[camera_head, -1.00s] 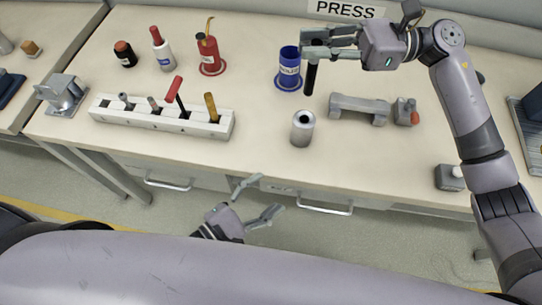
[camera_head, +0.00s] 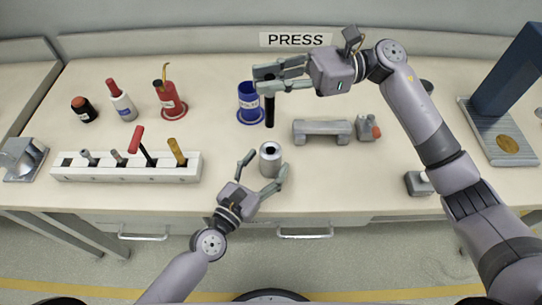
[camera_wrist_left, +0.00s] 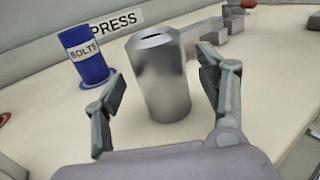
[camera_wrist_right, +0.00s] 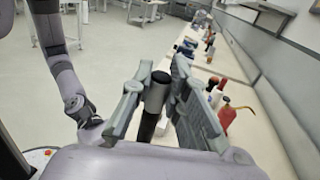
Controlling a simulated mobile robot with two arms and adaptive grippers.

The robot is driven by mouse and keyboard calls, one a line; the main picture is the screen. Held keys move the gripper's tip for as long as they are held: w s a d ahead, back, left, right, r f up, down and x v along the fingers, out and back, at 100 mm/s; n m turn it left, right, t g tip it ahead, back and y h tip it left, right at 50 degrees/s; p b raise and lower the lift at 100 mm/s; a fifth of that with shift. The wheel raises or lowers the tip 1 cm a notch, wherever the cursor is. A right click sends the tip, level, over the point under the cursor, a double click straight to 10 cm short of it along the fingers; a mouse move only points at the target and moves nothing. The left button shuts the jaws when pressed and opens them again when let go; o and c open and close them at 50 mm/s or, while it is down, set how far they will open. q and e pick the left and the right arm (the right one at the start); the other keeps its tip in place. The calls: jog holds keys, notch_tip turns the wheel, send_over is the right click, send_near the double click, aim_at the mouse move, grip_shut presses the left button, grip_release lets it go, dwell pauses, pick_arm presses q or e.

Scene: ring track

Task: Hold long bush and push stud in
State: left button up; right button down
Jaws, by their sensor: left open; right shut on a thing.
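The long bush is a grey metal cylinder (camera_head: 270,160) with a dark hole in its top. It stands upright near the front of the bench. My left gripper (camera_head: 261,171) is open just in front of it. In the left wrist view the bush (camera_wrist_left: 158,80) stands between and slightly beyond the two spread fingers (camera_wrist_left: 165,98). The stud is a dark rod (camera_head: 269,112), held upright near the blue bolts cup. My right gripper (camera_head: 267,80) is shut on its upper part. The stud (camera_wrist_right: 153,105) also shows between the fingers in the right wrist view.
The blue bolts cup (camera_head: 249,115) stands behind the bush. A grey bridge-shaped block (camera_head: 322,139) lies to the right. A white rack (camera_head: 125,174) with tools is at left, bottles behind it. A press (camera_head: 500,125) stands far right. Bench is clear around the bush.

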pick_arm(q)
jog(key=shift+x, duration=1.55)
jog(key=shift+c, duration=0.6)
jog(key=c, duration=1.3)
